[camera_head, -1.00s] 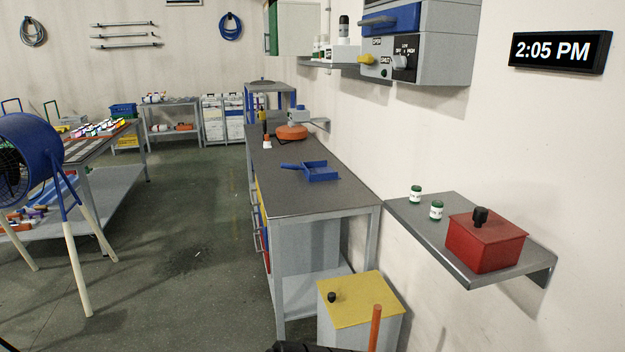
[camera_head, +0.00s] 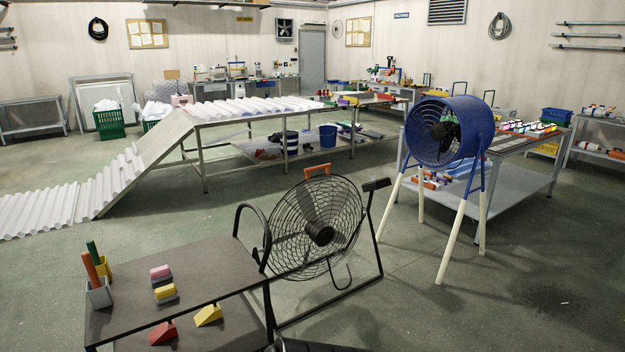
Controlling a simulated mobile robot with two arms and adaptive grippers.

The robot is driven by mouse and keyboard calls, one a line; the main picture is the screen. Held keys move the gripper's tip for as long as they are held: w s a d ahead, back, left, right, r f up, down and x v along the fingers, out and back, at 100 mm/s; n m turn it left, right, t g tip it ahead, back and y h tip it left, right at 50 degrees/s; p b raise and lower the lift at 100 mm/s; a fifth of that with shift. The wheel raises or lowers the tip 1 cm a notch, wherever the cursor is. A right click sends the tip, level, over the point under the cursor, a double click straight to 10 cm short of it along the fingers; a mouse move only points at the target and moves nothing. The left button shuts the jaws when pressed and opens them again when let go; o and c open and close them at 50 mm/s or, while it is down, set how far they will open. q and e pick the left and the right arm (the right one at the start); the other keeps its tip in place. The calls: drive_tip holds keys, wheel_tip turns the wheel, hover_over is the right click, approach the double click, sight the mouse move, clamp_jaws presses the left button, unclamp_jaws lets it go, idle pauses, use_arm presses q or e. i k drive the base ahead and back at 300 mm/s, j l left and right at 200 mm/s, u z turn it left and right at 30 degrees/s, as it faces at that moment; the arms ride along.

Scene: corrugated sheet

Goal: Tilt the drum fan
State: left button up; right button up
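The drum fan is likely the blue drum-shaped fan (camera_head: 448,130) at right of centre in the head view. Its blue drum sits on a stand with long cream legs, and its open grille side faces left toward me. A second fan, a black round cage fan (camera_head: 318,230) with an orange handle on top, stands on a black tubular floor frame nearer to me, left of the blue fan. Neither of my grippers can be made out. A dark piece at the bottom edge is too cut off to identify.
A dark low table (camera_head: 215,270) with coloured blocks stands front left. A long table with white corrugated sheets (camera_head: 250,107) and a ramp lies behind. A grey workbench (camera_head: 520,180) stands right behind the blue fan. Floor is clear at front right.

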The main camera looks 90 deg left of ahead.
sight(320, 232)
drive_tip(key=u, duration=2.75)
drive_tip(key=i+z, duration=0.15)
drive_tip(key=i, duration=0.2)
drive_tip(key=i+j+z, duration=0.1)
drive_tip(key=i, duration=0.25)
